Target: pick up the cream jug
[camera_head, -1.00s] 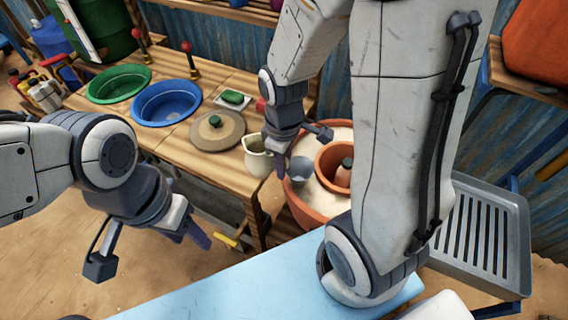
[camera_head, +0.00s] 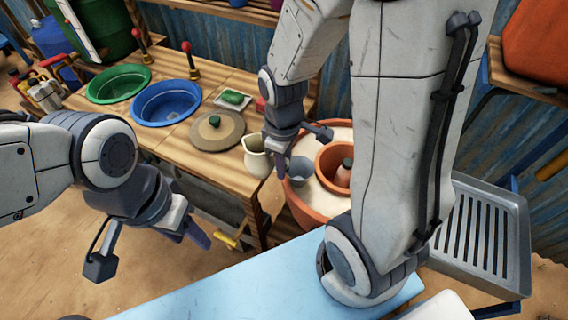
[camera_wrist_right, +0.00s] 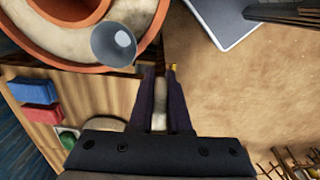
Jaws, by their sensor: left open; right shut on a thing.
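The cream jug (camera_head: 257,157) is upright at the right front corner of the wooden bench in the head view. My right gripper (camera_head: 279,163) is at the jug's right side, pointing down and shut on it. In the right wrist view, a pale strip of the jug (camera_wrist_right: 159,112) shows between the two dark fingers of my right gripper (camera_wrist_right: 160,75); most of it is hidden by the gripper. I cannot tell whether the jug's base touches the bench. My left gripper (camera_head: 196,228) is open and empty, in front of the bench.
A terracotta tub (camera_head: 306,213) with a pot (camera_head: 326,163) and a grey cup (camera_head: 301,169) stands close right of the jug. A lid (camera_head: 225,132), blue basin (camera_head: 164,104) and green basin (camera_head: 118,83) are on the bench (camera_head: 84,105). A pale blue surface (camera_head: 240,285) is in front.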

